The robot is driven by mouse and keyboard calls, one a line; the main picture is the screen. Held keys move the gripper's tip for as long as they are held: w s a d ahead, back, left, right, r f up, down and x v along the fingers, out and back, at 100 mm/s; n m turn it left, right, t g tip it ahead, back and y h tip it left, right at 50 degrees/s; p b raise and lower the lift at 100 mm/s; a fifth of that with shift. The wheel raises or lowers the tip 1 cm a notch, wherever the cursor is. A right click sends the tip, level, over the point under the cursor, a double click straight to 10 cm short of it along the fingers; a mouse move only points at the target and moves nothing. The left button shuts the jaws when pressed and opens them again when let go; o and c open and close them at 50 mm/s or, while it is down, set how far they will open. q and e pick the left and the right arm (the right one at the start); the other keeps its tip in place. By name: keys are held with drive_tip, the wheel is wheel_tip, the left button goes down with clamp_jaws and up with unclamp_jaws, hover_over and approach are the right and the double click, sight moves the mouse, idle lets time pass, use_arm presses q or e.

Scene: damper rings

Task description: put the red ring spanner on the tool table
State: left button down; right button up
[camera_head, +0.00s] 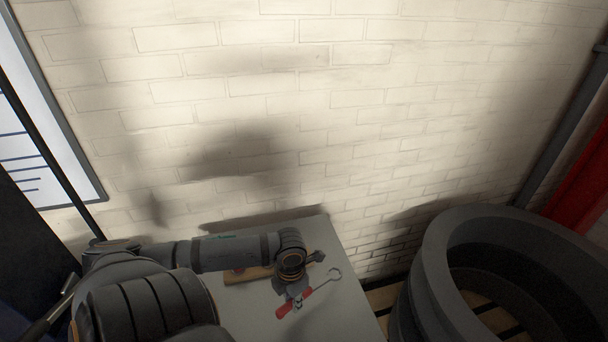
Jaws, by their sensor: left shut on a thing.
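The red ring spanner (320,287) has a red handle and a bright metal shaft with a ring at its upper right end. My left gripper (297,302) reaches in from the left over the grey tool table (345,315). It points down and is shut on the spanner's red handle, covering part of it. The spanner is over the tabletop; I cannot tell whether it touches the surface. My right gripper is not in view.
A wooden piece (250,274) lies on the table behind my left wrist, partly hidden. Large dark grey rings (437,275) stand on a wooden pallet (383,297) to the right of the table. A white brick wall (330,120) rises behind. The table's front right part is clear.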

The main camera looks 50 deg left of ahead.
sight(293, 316)
use_arm(q)
drive_tip(key=shift+a+r, duration=0.15)
drive_tip(key=shift+r, duration=0.05)
drive_tip(key=shift+w, duration=0.15)
drive_tip(key=shift+r, duration=0.15)
wheel_tip(293, 316, down, 6)
drive_tip(key=b, duration=0.5)
drive_tip(key=shift+b, duration=0.4)
drive_tip(key=shift+f+b, duration=0.45)
drive_tip(key=shift+b, duration=0.05)
drive_tip(key=c, duration=1.5)
unclamp_jaws()
